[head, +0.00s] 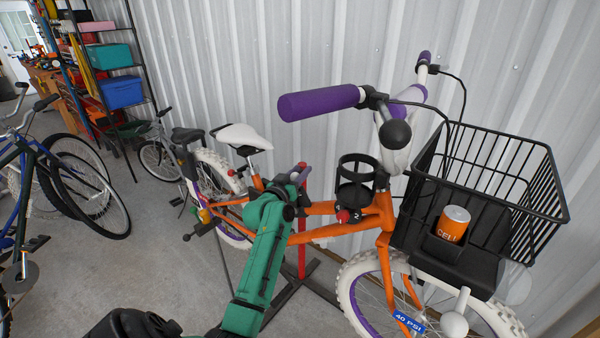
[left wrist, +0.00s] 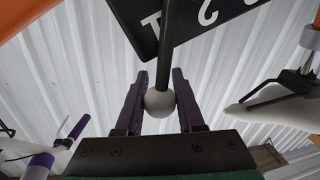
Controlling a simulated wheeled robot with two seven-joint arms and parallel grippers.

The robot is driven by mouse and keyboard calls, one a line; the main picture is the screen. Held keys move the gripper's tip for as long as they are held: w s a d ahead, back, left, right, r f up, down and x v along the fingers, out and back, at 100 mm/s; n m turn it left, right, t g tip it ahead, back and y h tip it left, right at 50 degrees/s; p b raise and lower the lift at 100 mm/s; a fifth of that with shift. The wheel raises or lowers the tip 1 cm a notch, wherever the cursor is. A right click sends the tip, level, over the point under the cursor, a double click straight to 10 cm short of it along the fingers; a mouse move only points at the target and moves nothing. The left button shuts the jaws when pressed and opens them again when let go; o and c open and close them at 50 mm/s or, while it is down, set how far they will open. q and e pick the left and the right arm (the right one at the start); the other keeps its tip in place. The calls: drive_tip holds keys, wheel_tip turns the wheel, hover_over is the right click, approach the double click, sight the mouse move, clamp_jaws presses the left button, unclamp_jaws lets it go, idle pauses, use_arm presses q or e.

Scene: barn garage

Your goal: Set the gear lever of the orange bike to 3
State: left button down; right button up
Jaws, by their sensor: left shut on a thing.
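The orange bike (head: 320,236) stands along the metal wall in the head view, with purple grips and a black basket. My left gripper (head: 300,174) is beside its frame, below and right of the white saddle. In the left wrist view, its two dark purple fingers (left wrist: 158,100) are shut on the white ball knob of the gear lever (left wrist: 160,104). The lever's dark rod runs up across a black number plate (left wrist: 180,42). White marks reading 1 and 2 show on either side of the rod; a further mark is cut off. The lever is hidden in the head view.
A red-knobbed dial (head: 344,216) sits on the frame. Other bikes (head: 85,190) and a loaded shelf (head: 122,91) stand left.

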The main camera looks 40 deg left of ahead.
use_arm(q)
drive_tip(key=shift+a, duration=0.1)
drive_tip(key=a+f+n+g+h+b, duration=0.1)
drive_tip(key=a+f+n+b, duration=0.3)
drive_tip(key=a+f+n, duration=0.3)
drive_tip(key=shift+a+n+g+h, duration=0.4)
drive_tip(key=shift+a+n, duration=1.3)
drive_tip(key=shift+n, duration=0.2)
drive_tip(key=shift+s+f, duration=0.1)
drive_tip(key=c, duration=0.5)
unclamp_jaws()
